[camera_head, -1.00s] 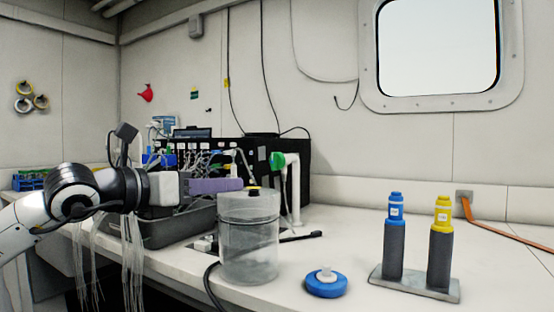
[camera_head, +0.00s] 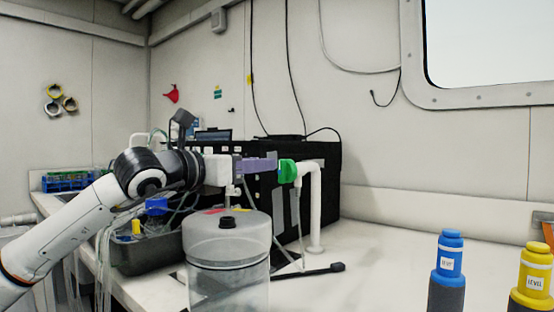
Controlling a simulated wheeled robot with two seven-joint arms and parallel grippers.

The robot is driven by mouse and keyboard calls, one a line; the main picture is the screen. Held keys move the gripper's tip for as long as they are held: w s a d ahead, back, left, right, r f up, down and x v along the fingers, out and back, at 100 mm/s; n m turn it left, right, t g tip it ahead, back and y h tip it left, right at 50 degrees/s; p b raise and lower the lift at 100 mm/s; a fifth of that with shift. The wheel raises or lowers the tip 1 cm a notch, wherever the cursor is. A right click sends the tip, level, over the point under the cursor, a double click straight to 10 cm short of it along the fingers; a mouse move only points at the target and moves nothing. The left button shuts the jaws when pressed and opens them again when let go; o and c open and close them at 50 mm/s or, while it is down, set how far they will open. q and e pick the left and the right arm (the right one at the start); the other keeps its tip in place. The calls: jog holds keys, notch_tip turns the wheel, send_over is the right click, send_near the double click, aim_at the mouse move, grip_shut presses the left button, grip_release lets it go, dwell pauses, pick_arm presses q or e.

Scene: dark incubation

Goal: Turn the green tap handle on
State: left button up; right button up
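The green tap handle (camera_head: 288,171) sits at the left end of a white bent pipe (camera_head: 314,195) that rises from the bench. My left gripper (camera_head: 274,163) reaches in from the left at the handle's height. Its purple-grey fingers point right, and their tips are at the handle's left side. From this side view I cannot tell whether they touch or grip it, or how far apart they are. My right gripper is not in view.
A clear lidded jar (camera_head: 228,262) stands in front, below my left gripper. A grey bin (camera_head: 145,252) with tubes is behind it at left. A black equipment box (camera_head: 322,165) is behind the tap. Blue (camera_head: 448,258) and yellow (camera_head: 533,275) bottles stand at right.

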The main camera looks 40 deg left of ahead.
aim_at(280, 162)
pick_arm(q)
jog(key=w, duration=0.4)
jog(key=w+p, duration=0.1)
jog(key=w, duration=0.1)
jog(key=shift+d, duration=0.25)
grip_shut()
